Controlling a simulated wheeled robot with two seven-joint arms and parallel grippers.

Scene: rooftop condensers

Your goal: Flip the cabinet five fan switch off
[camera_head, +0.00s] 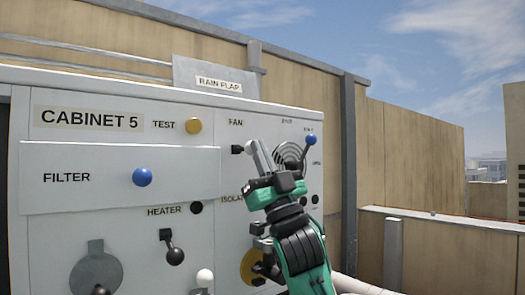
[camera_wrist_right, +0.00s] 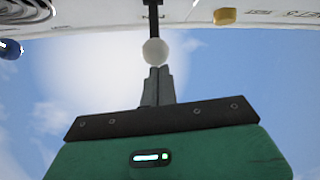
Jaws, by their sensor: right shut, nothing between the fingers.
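The cabinet five front (camera_head: 125,142) is a white panel on the left of the head view. Under its FAN label (camera_head: 236,123) is the fan switch, a dark lever with a white ball end (camera_head: 251,147). The ball also shows in the wrist view (camera_wrist_right: 155,52) on a dark stem from the panel. My right gripper (camera_head: 262,148) is green and black, with its grey fingers shut and empty. The fingertips are right at the ball, beside it in the head view; I cannot tell whether they touch. The gripper hides part of the panel. My left gripper is not in view.
A blue-tipped lever (camera_head: 311,140) stands close to the right of my gripper. The yellow TEST knob (camera_head: 193,126), blue FILTER knob (camera_head: 142,177) and HEATER lever (camera_head: 174,255) are to the left. A grey rain flap (camera_head: 216,78) rises above the cabinet.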

